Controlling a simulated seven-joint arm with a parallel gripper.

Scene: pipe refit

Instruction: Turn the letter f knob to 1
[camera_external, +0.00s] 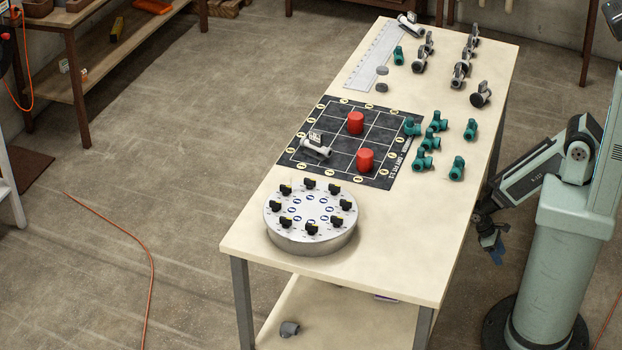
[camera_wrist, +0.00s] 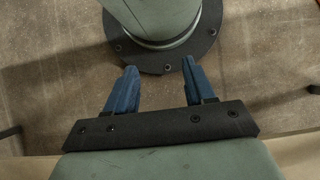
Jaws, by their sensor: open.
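A round grey disc (camera_external: 288,240) with several black knobs around its rim and a ring of blue-and-white round marks stands at the near end of the table. The letters and numbers by the knobs are too small to read, so I cannot tell which knob is f or where it points. My gripper (camera_external: 494,247) hangs beyond the table's right side, low beside my base and far from the disc. In the wrist view my gripper (camera_wrist: 157,85) shows two blue fingers well apart with nothing between them.
The cream table (camera_external: 400,255) also bears a dark grid mat (camera_external: 335,140) with two red cylinders (camera_external: 365,160) and a grey pipe fitting (camera_external: 316,149). Several green fittings (camera_external: 457,168) and grey fittings (camera_external: 481,95) stand at the right edge. The table front around the disc is clear.

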